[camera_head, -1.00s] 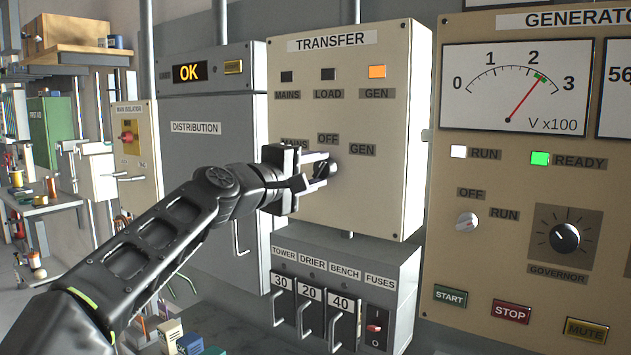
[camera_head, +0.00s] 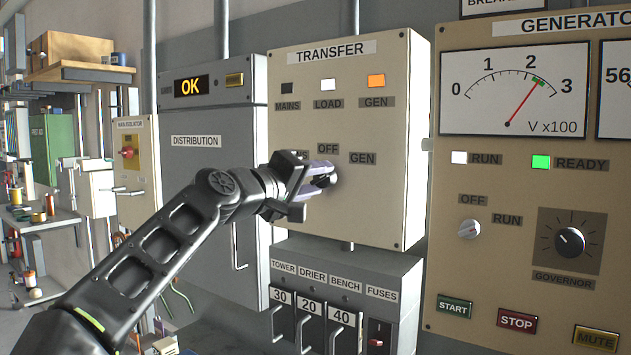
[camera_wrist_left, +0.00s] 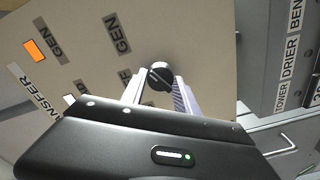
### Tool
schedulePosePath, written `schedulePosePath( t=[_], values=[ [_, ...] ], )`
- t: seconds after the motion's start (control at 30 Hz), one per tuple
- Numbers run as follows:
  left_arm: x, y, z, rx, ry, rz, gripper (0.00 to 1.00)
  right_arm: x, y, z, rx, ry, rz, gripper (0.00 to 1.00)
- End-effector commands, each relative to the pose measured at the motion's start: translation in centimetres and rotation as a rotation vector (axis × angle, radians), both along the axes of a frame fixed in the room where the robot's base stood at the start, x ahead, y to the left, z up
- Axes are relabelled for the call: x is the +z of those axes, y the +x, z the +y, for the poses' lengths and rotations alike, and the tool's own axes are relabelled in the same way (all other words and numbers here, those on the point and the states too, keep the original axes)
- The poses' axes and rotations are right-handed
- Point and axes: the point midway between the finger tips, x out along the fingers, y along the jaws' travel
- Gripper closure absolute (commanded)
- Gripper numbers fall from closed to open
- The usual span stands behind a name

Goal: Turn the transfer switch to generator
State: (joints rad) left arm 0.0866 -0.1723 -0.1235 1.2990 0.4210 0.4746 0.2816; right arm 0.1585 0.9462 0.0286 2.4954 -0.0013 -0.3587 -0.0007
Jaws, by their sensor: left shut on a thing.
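The cream transfer panel (camera_head: 390,60) has a small dark rotary knob, the transfer switch (camera_head: 332,180), below labels MAINS, OFF and GEN (camera_head: 362,158). My left gripper (camera_head: 326,178) is shut on the knob from the left. In the left wrist view the black knob (camera_wrist_left: 160,76) sits between the two pale fingertips (camera_wrist_left: 158,88). Its pointer direction is hard to tell. The LOAD lamp (camera_head: 328,85) is lit white and the GEN lamp (camera_head: 376,81) orange; the MAINS lamp (camera_head: 287,88) is dark. My gripper partly hides the MAINS position label. My right gripper is out of view.
The generator panel (camera_head: 440,270) stands close on the right, with its meter (camera_head: 510,90) and buttons. The fuse box (camera_head: 400,270) with protruding handles is below the transfer panel. The grey distribution cabinet (camera_head: 200,115) is on the left.

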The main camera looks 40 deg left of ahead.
Motion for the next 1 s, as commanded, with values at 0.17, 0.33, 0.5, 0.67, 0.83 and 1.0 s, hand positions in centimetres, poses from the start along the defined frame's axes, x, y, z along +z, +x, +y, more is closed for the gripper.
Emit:
schedulePosePath(
  t=[0.17, 0.33, 0.5, 0.67, 0.83, 1.0],
  values=[
    [-0.1, 0.0, -0.1, -0.002, 0.000, 0.002, 1.00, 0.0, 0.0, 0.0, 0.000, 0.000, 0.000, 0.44],
    [-0.1, 0.0, -0.1, -0.001, -0.001, 0.002, 0.49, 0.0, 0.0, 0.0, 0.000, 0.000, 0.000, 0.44],
    [0.0, 0.0, 0.0, -0.001, -0.001, 0.000, 0.42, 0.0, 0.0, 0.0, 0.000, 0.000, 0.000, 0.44],
    [0.0, 0.0, 0.0, -0.001, -0.002, 0.000, 0.42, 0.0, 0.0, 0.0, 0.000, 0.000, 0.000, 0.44],
    [-0.1, -0.9, 0.0, -0.001, -0.002, 0.000, 0.42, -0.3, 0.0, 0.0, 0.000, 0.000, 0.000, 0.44],
    [-0.1, -3.4, 0.0, 0.001, -0.002, -0.002, 0.42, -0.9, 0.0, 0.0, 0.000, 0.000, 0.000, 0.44]
  ],
)
